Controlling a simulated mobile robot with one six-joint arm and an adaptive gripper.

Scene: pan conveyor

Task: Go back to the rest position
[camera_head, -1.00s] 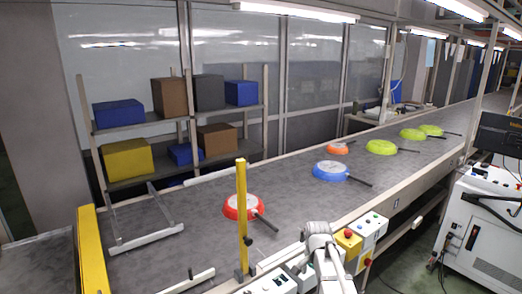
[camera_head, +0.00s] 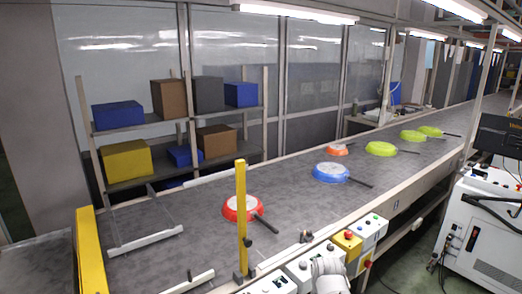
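My arm shows only as a white rounded link (camera_head: 328,275) at the bottom edge, right of centre, in front of the conveyor's near rail. My gripper is out of view, so its fingers and anything in them cannot be seen. The conveyor belt (camera_head: 290,205) runs from lower left to upper right. The pans stand apart, with dark handles towards the right.
A yellow post (camera_head: 241,205) rises at the near belt edge, and another yellow post (camera_head: 88,250) stands at left. Control boxes (camera_head: 368,229) line the near rail. A shelf with boxes (camera_head: 125,160) stands behind the belt. A white machine (camera_head: 490,225) is at right.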

